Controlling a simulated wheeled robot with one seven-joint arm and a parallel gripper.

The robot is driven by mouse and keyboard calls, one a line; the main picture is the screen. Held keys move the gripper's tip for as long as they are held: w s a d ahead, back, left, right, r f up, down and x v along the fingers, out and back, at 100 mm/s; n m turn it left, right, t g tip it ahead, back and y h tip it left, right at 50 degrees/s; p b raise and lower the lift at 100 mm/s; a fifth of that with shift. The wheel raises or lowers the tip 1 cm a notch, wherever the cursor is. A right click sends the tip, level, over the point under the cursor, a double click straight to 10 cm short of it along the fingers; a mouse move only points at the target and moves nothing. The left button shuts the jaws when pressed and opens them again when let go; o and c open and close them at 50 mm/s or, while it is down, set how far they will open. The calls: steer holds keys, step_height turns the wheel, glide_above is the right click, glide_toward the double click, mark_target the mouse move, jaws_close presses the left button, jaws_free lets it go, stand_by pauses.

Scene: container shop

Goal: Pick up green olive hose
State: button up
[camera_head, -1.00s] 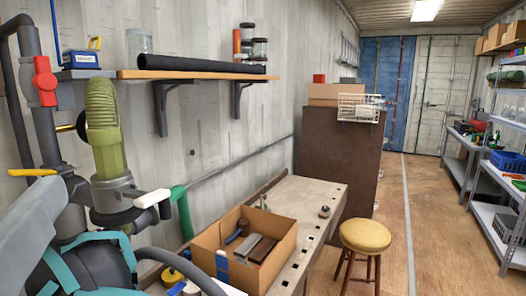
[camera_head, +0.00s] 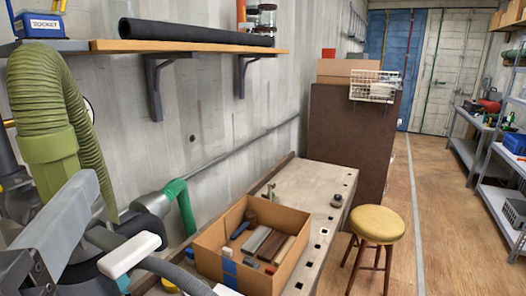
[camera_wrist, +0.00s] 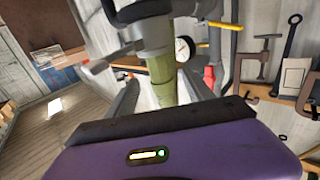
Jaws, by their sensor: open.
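The green olive hose (camera_head: 58,130) is a ribbed, curved tube at the left of the head view, with a smooth cuff on its near end. It also shows in the wrist view (camera_wrist: 163,80), upright in the middle and partly covered by a grey fitting. The purple body of my gripper fills the bottom of the wrist view. My gripper (camera_wrist: 163,92) is open, with a grey finger on each side of the hose. I cannot tell whether either finger touches it. In the head view, grey arm parts cover the lower left, and I cannot make out the fingertips there.
A shelf (camera_head: 190,46) with a black roll (camera_head: 195,32) is on the wall. Below it, a workbench (camera_head: 322,180) holds an open cardboard box (camera_head: 235,265). A yellow stool (camera_head: 377,224) stands beside the bench. The floor (camera_head: 440,220) to the right is clear.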

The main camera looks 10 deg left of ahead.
mark_target(48, 183)
steer(key=x, duration=0.3)
steer(key=p+x, duration=0.1)
steer(key=x, duration=0.2)
steer(key=shift+f+p, duration=0.2)
steer(key=shift+p, duration=0.1)
steer(key=shift+c, duration=0.4)
jaws_close()
